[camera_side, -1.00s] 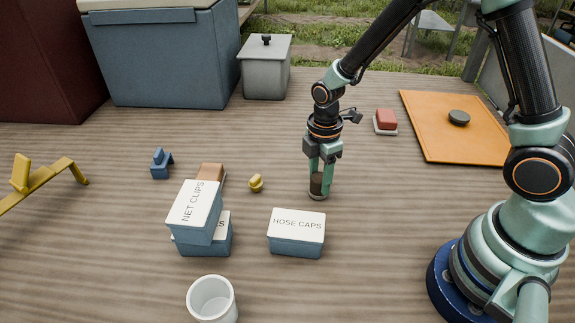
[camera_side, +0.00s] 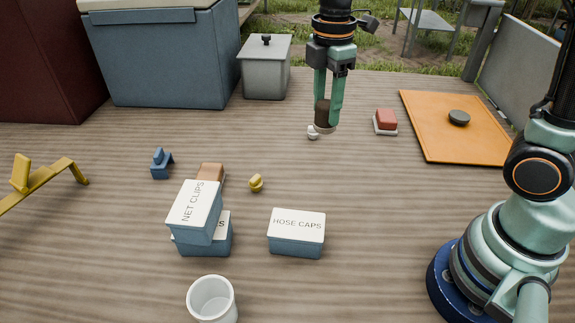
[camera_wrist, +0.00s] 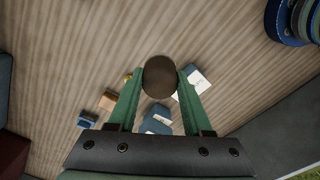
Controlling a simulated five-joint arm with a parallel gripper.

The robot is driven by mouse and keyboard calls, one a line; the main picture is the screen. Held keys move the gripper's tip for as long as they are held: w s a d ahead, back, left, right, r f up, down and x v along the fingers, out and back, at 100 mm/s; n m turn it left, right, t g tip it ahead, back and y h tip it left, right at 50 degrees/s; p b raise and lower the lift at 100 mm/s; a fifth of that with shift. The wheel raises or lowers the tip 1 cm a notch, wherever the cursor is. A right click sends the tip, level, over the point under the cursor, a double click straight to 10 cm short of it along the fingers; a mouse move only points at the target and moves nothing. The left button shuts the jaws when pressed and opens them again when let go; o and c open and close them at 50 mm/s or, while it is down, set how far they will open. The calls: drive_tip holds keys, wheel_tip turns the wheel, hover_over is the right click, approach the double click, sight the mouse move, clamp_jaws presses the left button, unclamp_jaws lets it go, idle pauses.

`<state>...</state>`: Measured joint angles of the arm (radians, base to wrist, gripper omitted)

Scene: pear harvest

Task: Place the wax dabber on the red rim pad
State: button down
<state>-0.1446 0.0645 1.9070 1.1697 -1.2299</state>
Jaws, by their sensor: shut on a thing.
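My gripper (camera_side: 328,105) is shut on the wax dabber (camera_side: 324,113), a dark brown cylinder with a pale lower end. It is held upright above the table, left of the red rim pad. In the wrist view the dabber's round brown end (camera_wrist: 160,76) shows between the green fingers. The red rim pad (camera_side: 386,118), a red block on a pale base, sits on the table to the right, apart from the dabber, with nothing on it. A small white piece (camera_side: 313,132) shows beside the dabber's lower end; I cannot tell whether it touches.
An orange board (camera_side: 440,140) with a black disc (camera_side: 459,118) lies right of the pad. A lidded grey bin (camera_side: 266,70) stands back left. Labelled boxes (camera_side: 296,240), a yellow knob (camera_side: 256,183) and a white cup (camera_side: 212,298) are nearer. Table between gripper and pad is clear.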

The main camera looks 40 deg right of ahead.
drive_tip(key=shift+w+r, duration=0.1)
drive_tip(key=shift+r, duration=0.35)
drive_tip(key=w+d+r, duration=0.2)
drive_tip(key=w+d, duration=0.3)
drive_tip(key=d, duration=0.2)
wheel_tip(320, 180, up, 3)
drive_tip(key=m, duration=0.2)
hover_over(387, 115)
wheel_tip(387, 115, down, 20)
drive_tip(key=shift+d+r, duration=0.1)
drive_tip(key=shift+d, duration=0.05)
drive_tip(key=shift+c, duration=1.6)
unclamp_jaws()
